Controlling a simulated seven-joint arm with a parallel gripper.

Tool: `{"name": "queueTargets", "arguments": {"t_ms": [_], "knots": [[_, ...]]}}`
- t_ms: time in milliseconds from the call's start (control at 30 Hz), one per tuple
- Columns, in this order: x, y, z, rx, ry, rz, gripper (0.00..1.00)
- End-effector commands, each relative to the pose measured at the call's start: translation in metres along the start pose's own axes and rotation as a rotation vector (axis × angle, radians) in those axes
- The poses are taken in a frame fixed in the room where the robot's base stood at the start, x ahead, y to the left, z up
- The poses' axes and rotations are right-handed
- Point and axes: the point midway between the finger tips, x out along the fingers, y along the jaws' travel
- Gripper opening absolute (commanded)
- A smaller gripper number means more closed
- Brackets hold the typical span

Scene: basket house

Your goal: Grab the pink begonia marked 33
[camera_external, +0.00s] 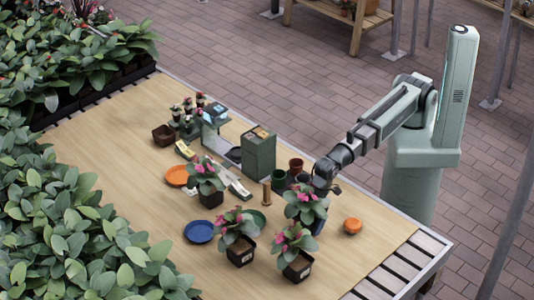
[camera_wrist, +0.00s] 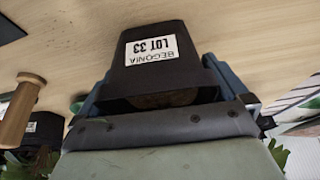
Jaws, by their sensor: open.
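The begonia marked LOT 33 is in a dark square pot (camera_wrist: 155,55), its white label upside down in the wrist view. Its pink flowers and green leaves are most likely the plant (camera_external: 305,205) beside my gripper in the external view. My gripper (camera_wrist: 163,85) is open, with its blue-grey fingers on either side of the pot. I cannot tell whether the fingers touch the pot. In the external view, the leaves and wrist hide most of my gripper (camera_external: 318,222). The pot appears to stand on the table.
Other potted begonias stand close by at the front (camera_external: 298,268), front left (camera_external: 240,250) and further left (camera_external: 211,197). A wooden peg (camera_external: 266,193), also in the wrist view (camera_wrist: 18,112), stands left of the pot. The table's right front is clear.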

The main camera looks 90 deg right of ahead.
Motion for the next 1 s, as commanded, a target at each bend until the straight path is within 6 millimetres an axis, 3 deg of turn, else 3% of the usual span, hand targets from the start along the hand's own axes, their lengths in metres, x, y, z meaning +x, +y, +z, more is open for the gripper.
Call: {"name": "queueTargets", "arguments": {"t_ms": [200,700,1000], "knots": [[0.0006,0.0001,0.0001,0.000,0.000,0.000,1.00],[0.0003,0.0001,0.0001,0.000,0.000,0.000,0.54],[-0.0023,0.0001,-0.0011,0.000,0.000,0.000,0.54]]}}
